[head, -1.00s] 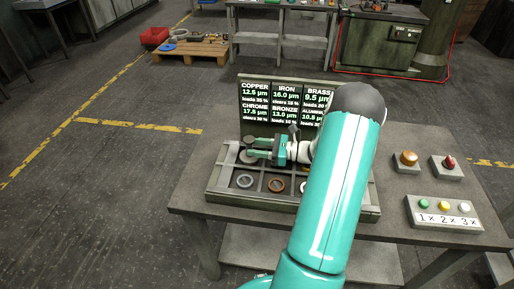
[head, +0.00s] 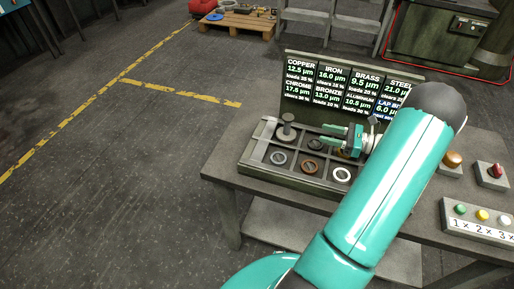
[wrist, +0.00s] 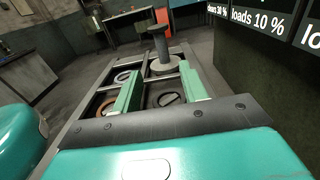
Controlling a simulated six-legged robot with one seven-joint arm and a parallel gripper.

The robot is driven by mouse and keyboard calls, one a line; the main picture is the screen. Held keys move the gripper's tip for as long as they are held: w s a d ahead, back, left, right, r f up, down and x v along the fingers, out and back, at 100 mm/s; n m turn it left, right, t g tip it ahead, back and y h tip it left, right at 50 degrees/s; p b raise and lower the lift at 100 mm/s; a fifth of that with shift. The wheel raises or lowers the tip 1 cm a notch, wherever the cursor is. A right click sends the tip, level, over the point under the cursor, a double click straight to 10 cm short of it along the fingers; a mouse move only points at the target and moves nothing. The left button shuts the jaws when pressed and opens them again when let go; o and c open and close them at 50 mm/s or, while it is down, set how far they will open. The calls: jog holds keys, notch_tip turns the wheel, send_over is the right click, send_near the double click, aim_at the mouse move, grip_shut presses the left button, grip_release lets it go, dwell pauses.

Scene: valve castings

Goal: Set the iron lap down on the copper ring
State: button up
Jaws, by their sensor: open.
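The iron lap (head: 287,128), a dark disc with an upright handle, stands in the back left compartment of the tray (head: 243,170). In the wrist view the lap (wrist: 160,48) is upright beyond my fingertips, on a round grey base.
The front row holds a grey ring (head: 278,157), a brown ring (head: 309,167) and a pale ring (head: 342,174). A sign board (head: 325,95) stands behind the tray. A button box (head: 478,217) and lamps sit on the table at the right.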

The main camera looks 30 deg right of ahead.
jog(key=w+a+r+n+g, duration=0.2)
jog(key=a+r+n+g, duration=0.2)
jog(key=a, duration=0.3)
jog(key=w+a+r+n+g+h, duration=0.1)
jog(key=a+r+n+g, duration=0.25)
jog(key=a, duration=0.45)
jog(key=w+a+r+n+g, duration=0.2)
jog(key=a+r+n+g, duration=0.15)
jog(key=a, duration=0.35)
jog(key=s+a+r+n+t+h, duration=0.1)
jog(key=s+a+r+n+h, duration=0.3)
jog(key=a+n, duration=0.4)
jog(key=s+a+r+n+t+h, duration=0.1)
jog(key=s+a+r+n+h, duration=0.4)
jog(key=s+a+n, duration=0.3)
jog(key=shift+a+n+t+h, duration=0.3)
jog(key=shift+a+n+h, duration=0.2)
jog(key=shift+a+n, duration=0.35)
jog(key=shift+s+a, duration=0.1)
jog(key=shift+c, duration=0.7)
jog(key=shift+s, duration=0.1)
